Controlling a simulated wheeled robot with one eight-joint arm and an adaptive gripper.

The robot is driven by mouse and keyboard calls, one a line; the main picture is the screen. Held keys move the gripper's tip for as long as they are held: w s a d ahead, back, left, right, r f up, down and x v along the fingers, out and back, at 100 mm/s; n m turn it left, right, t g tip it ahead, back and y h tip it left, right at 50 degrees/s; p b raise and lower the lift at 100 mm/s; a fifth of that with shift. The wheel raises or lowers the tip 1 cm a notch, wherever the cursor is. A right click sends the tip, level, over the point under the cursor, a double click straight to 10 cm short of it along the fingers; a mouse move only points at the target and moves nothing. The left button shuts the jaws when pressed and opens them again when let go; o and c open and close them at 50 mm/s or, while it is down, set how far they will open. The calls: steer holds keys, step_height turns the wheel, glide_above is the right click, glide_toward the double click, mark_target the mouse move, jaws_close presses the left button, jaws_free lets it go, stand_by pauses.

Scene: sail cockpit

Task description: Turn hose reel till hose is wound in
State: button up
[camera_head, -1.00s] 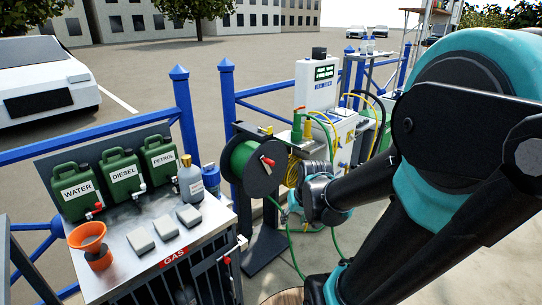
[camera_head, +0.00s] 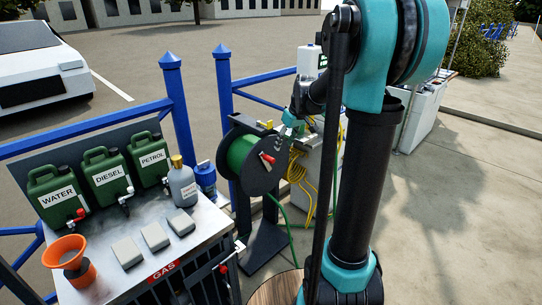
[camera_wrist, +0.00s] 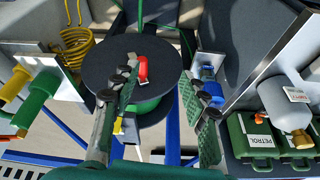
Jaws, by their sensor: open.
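The hose reel (camera_head: 262,160) stands upright on a dark stand, with a black round side plate and green hose wound on its drum. Its red crank handle (camera_head: 267,158) sticks out of the plate. In the wrist view, the black plate (camera_wrist: 115,75) faces the camera, and the red handle (camera_wrist: 142,70) lies between the spread fingers, nearer the left one. A length of green hose (camera_head: 290,235) hangs down to the ground. My gripper (camera_wrist: 165,95) is open and holds nothing. In the head view it is beside the reel's upper right, partly hidden by my arm.
A metal bench (camera_head: 205,235) at the left holds green cans (camera_head: 105,175), a grey bottle (camera_head: 182,182) and an orange funnel (camera_head: 68,262). Blue fence posts (camera_head: 224,85) stand behind the reel. Coiled yellow hose (camera_head: 297,170) hangs to its right. Paving at the right is open.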

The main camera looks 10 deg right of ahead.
steer(key=w+r+n, duration=0.2)
steer(key=w, duration=0.5)
steer(key=shift+y, duration=0.4)
steer(key=x, duration=1.1)
steer(key=d+x, duration=0.1)
steer(key=x, duration=0.5)
steer(key=shift+w+a+f, duration=0.1)
steer(key=shift+f, duration=0.1)
steer(key=shift+c, duration=0.6)
jaws_close()
